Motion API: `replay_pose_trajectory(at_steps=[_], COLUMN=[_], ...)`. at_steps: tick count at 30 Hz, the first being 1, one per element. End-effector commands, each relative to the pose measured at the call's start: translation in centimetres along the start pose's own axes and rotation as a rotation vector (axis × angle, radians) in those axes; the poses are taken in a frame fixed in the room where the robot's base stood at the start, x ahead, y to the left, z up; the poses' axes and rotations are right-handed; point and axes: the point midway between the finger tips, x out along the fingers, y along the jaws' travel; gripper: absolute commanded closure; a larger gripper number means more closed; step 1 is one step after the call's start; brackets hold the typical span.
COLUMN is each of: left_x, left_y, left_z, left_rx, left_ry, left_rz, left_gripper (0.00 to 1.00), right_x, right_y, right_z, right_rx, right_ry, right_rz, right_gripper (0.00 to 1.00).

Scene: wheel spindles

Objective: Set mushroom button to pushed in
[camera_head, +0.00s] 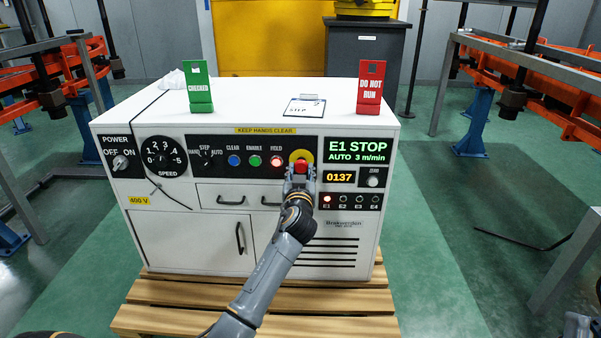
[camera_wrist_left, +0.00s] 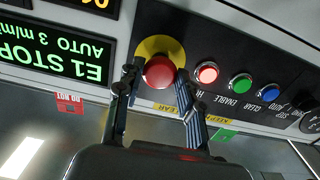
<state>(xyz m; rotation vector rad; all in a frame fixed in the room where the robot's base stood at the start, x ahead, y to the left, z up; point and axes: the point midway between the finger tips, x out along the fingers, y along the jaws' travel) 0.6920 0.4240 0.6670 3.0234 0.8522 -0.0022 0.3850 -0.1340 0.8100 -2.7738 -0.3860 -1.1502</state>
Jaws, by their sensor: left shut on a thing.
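The mushroom button is a red domed cap on a yellow round plate, on the front panel of a white control cabinet (camera_head: 185,235). In the head view the red cap (camera_head: 302,160) shows just above my left gripper (camera_head: 300,173), which reaches up to it from below. In the left wrist view, upside down, the mushroom button (camera_wrist_left: 159,71) sits between the two fingers of my left gripper (camera_wrist_left: 157,80), one on each side, shut on the cap. How deep the cap sits is hard to tell. The display (camera_head: 357,151) reads "E1 STOP, AUTO 3 m/min". My right gripper is out of view.
Left of the button are a lit red HOLD button (camera_head: 277,161), a green ENABLE button (camera_head: 255,161) and a blue CLEAR button (camera_head: 234,160). A green CHECKED sign (camera_head: 197,87), a clipboard (camera_head: 304,107) and a red DO NOT RUN sign (camera_head: 370,87) stand on top. A wooden pallet (camera_head: 180,298) lies underneath.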

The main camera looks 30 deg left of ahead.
Motion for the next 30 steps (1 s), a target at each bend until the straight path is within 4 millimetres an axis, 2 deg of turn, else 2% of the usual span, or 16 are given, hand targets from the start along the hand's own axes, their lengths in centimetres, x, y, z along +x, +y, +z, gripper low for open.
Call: replay_pose_trajectory(at_steps=[1, 4, 13, 17, 20, 30], left_x=[0.1, 0.1, 0.1, -0.6, -2.0, -8.9], left_y=[-0.1, -0.1, -0.1, 0.0, 0.0, -0.1], left_z=[-0.4, -0.4, -0.2, -0.1, -0.1, -0.1], left_rx=[-0.002, -0.001, -0.001, -0.001, -0.001, -0.002], left_ry=[0.006, 0.007, 0.004, 0.004, 0.004, 0.004], left_rz=[-0.001, -0.002, -0.001, 0.001, 0.001, 0.0], left_gripper=[0.61, 0.41, 0.4, 0.4, 0.4, 0.4], right_x=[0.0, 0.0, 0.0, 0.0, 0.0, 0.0], right_y=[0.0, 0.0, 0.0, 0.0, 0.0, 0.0], right_z=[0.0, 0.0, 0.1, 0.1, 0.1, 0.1], right_rx=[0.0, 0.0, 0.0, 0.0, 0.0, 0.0], right_ry=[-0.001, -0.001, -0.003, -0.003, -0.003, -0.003], right_rz=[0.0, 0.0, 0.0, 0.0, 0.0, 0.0], right_gripper=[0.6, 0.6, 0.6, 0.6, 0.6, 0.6])
